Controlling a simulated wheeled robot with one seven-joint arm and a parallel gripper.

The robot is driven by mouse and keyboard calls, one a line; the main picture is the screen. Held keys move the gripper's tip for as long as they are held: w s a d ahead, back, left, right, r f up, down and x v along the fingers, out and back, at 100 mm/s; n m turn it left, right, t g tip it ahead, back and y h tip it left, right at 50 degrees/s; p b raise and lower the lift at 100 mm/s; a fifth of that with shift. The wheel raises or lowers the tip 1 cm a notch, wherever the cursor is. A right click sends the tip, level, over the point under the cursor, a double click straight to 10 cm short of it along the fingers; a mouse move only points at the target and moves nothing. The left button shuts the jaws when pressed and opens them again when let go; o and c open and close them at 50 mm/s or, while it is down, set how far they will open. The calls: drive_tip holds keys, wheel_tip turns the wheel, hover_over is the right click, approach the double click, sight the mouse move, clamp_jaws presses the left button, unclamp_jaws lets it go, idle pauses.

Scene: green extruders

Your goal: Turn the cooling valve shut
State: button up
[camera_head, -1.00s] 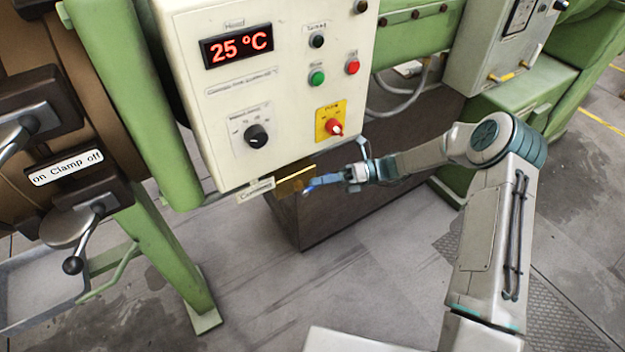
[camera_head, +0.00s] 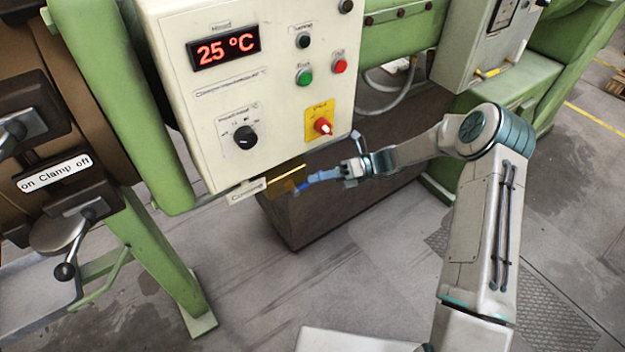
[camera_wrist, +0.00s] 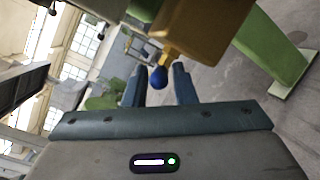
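The cooling valve is a brass body (camera_head: 287,179) under the lower edge of the white control panel, beside a small label (camera_head: 247,191) reading Cooling. In the wrist view its brass stem (camera_wrist: 168,48) ends in a blue ball knob (camera_wrist: 157,77). My gripper (camera_head: 307,183) is at the valve. In the wrist view my gripper (camera_wrist: 160,72) is open, with one finger on each side of the blue knob. Small gaps show between the knob and the fingers, and I cannot see clear contact. The valve's turning position is hard to tell.
The control panel (camera_head: 222,95) above reads 25 °C and carries knobs, buttons and a red switch (camera_head: 322,126) on yellow. A dark box (camera_head: 330,212) stands below the valve. A green leg (camera_head: 165,255) and clamp levers (camera_head: 65,271) are at left. The floor in front is open.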

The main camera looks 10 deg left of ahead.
drive_tip(key=b+v, duration=0.2)
drive_tip(key=v, duration=1)
drive_tip(key=shift+d, duration=0.15)
